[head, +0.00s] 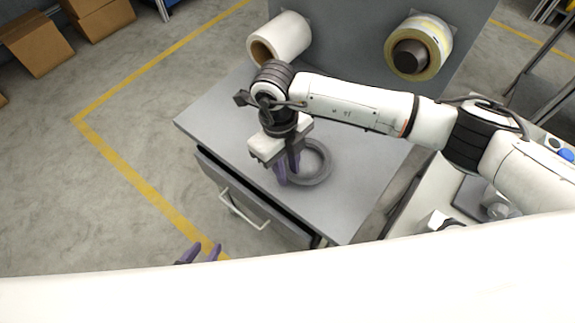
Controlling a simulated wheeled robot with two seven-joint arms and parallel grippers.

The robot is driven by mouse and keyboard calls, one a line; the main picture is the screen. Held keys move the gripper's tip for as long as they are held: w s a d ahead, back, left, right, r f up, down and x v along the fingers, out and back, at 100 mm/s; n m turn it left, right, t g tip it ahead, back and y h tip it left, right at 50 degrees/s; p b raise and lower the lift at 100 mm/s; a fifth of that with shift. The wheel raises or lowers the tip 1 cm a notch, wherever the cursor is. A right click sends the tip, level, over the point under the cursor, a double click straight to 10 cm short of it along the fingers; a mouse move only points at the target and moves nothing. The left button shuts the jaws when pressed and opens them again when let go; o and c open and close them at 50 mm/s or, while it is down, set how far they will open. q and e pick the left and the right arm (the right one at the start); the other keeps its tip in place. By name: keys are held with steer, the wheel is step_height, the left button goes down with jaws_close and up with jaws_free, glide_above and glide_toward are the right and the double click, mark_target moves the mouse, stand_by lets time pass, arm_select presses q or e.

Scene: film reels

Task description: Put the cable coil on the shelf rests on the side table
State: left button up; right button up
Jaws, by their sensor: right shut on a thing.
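The cable coil, a grey ring (322,163), is at the top of the grey side table (355,205), near its middle. My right gripper (288,176) points down at the coil's left side. Its purple fingers are shut on the coil's rim and hide part of it. I cannot tell whether the coil touches the tabletop or is just above it. My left gripper (200,254) shows only as two purple fingertips at the bottom, spread apart and empty, left of the table's front. The shelf rests cannot be made out with certainty.
A grey upright panel (345,45) behind the table carries a white roll (287,35) and a yellowish reel (433,42). The table's drawer (245,200) is slightly open. Cardboard boxes (38,42) stand on the floor at upper left. The tabletop left of the coil is clear.

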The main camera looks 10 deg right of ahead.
steer(key=shift+f, duration=0.2)
steer(key=o, duration=1.1)
steer(key=shift+r, duration=0.1)
steer(key=shift+c, duration=0.2)
steer(key=shift+r, duration=0.3)
step_height(320, 180, up, 12)
steer(key=w+b, duration=0.1)
steer(key=shift+a+f, duration=0.2)
steer(key=shift+a, duration=0.25)
